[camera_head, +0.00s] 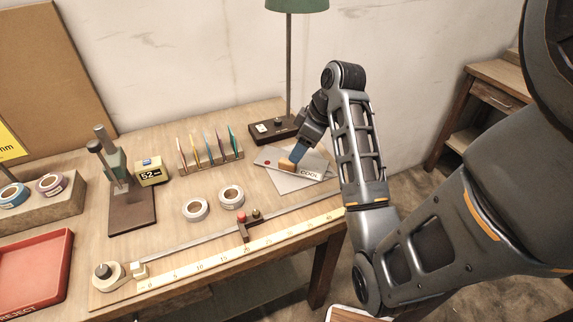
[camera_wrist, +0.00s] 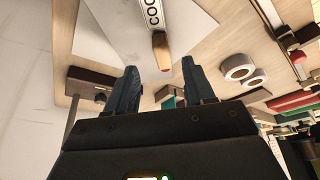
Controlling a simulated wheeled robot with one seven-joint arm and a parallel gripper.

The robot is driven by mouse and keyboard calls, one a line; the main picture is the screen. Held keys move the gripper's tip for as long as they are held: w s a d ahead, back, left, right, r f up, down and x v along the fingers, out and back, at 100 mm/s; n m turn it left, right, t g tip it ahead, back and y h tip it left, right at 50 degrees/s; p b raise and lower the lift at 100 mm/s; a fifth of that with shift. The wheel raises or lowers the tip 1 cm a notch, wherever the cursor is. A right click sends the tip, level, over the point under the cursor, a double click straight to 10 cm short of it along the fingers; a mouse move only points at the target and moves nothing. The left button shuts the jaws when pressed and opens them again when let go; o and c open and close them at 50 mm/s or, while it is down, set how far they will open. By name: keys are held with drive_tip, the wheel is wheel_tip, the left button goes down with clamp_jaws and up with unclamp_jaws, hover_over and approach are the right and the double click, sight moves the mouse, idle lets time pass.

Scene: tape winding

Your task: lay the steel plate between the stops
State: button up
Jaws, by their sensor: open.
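A flat grey plate (camera_head: 272,158), which looks like the steel plate, lies at the table's right end under my gripper. A white strip marked COOL (camera_head: 311,175) and a tan block lie on or over it. The plate (camera_wrist: 92,35) also shows in the wrist view, with the tan block (camera_wrist: 161,50) ahead of the fingers. My gripper (camera_head: 299,153) is low over the plate. In the wrist view its two fingers (camera_wrist: 160,80) are apart with nothing between them. I cannot tell which parts are the stops; a dark crosspiece with two knobs (camera_head: 243,228) sits on the rail.
A long rail and ruler (camera_head: 215,257) run along the front edge. Two tape rolls (camera_head: 195,209) lie behind it. A rack of coloured cards (camera_head: 208,158), a yellow box (camera_head: 151,172) and a lamp base (camera_head: 274,130) stand further back. A red reject tray (camera_head: 38,272) is at left.

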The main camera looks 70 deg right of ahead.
drive_tip(key=x, duration=0.4)
drive_tip(key=shift+w+a+p, duration=0.15)
drive_tip(key=shift+w+p, duration=0.2)
drive_tip(key=shift+w, duration=0.05)
drive_tip(key=shift+w+f, duration=0.2)
drive_tip(key=shift+f, duration=0.4)
drive_tip(key=shift+c, duration=0.3)
clamp_jaws()
